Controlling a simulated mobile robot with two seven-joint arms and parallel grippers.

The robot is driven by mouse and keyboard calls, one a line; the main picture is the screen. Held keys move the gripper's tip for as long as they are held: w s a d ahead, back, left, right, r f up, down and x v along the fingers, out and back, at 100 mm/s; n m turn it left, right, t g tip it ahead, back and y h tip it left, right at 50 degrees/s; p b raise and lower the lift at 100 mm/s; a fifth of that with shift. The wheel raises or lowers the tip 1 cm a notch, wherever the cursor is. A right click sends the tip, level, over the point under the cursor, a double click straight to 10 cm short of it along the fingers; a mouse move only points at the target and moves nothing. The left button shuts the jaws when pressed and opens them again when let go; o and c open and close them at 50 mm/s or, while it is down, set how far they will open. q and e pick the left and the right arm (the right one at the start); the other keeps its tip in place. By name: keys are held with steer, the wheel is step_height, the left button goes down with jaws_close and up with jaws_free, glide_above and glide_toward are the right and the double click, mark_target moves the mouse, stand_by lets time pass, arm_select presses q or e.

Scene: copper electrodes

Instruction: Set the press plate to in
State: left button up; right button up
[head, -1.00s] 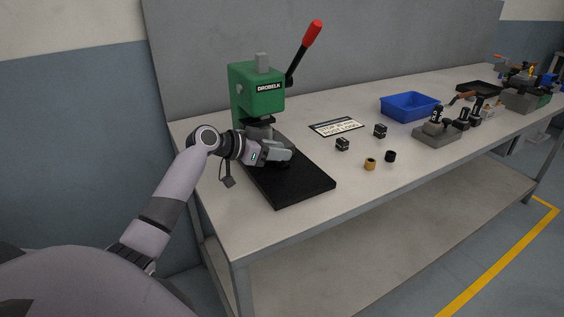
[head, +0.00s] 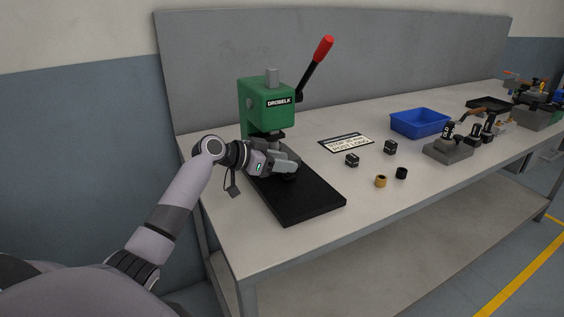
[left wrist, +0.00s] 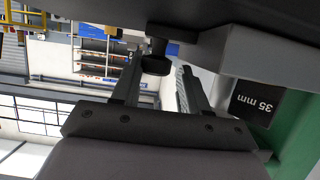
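The green press (head: 268,106) with a red-tipped lever stands at the far left of the table, on a black base (head: 312,200). My left gripper (head: 292,168) is low over the base, in front of the press column, and covers part of the press's lower front. In the left wrist view, its two fingers (left wrist: 158,76) are apart, with a black knob (left wrist: 157,64) between their tips. The knob hangs on a short stem under a dark part (left wrist: 215,35). A "35 mm" label (left wrist: 256,103) shows beside green metal. I cannot make out the press plate's position. My right gripper is out of view.
A sign (head: 346,143), small black blocks (head: 352,160), a brass ring (head: 381,181) and a black ring (head: 401,173) lie right of the press. A blue bin (head: 420,123) and a grey tool stand (head: 447,151) are farther right. The table's front strip is clear.

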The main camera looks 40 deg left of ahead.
arm_select(q)
steer(key=shift+s, duration=0.1)
steer(key=v, duration=0.5)
steer(key=shift+s+a+r+b, duration=0.1)
steer(key=shift+s+a+b, duration=0.1)
steer(key=shift+s+b, duration=0.15)
steer(key=shift+s+a+r, duration=0.2)
steer(key=shift+s+r, duration=0.15)
steer(key=shift+s, duration=0.15)
